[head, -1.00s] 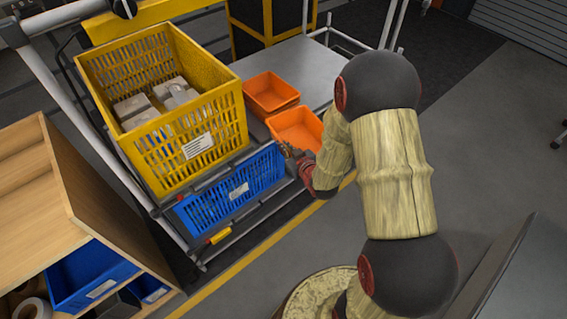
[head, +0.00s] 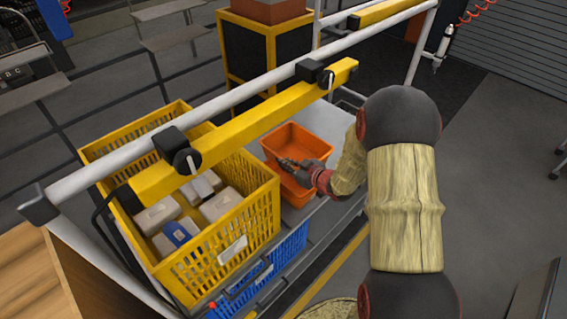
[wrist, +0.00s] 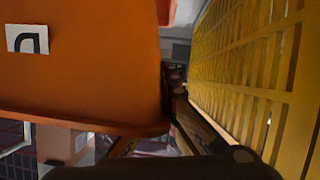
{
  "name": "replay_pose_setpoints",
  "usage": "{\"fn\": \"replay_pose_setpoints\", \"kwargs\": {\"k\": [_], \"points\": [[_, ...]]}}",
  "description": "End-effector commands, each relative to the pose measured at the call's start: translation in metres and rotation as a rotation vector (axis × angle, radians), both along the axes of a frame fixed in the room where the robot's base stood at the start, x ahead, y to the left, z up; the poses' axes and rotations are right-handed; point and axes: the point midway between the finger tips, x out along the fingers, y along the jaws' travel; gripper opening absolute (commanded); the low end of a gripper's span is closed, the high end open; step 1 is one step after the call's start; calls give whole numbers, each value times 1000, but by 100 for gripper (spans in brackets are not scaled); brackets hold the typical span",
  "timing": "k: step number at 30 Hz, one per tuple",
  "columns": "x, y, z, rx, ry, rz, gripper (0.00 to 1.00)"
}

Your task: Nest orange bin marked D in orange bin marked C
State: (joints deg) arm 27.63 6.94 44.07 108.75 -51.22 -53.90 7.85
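Two orange bins show in the head view. The farther bin (head: 296,137) has an open top with its inside visible. The nearer orange bin (head: 295,192) is partly hidden behind my gripper and the crate. No letters can be read there. In the wrist view, the orange bin marked D (wrist: 85,70) fills the left side at close range, its white D label at the upper left. My gripper (head: 286,164) reaches in from the right over the bins, at the nearer edge of the farther one. Whether its fingers are closed on a wall is unclear.
A yellow crate (head: 262,205) with several pale boxes stands just left of the bins; its slatted wall also shows close in the wrist view (wrist: 250,70). A blue crate (head: 283,255) sits below in front. A yellow beam (head: 240,130) and white rail cross above.

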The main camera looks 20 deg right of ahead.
Motion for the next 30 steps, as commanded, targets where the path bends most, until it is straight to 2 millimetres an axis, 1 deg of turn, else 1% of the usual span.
{"fn": "replay_pose_setpoints", "kwargs": {"k": [5,11,30], "points": [[0,0,-4,0,-1,0,0],[0,0,-14,0,-1,0,0],[0,0,-60,-1,0,0,0]]}}
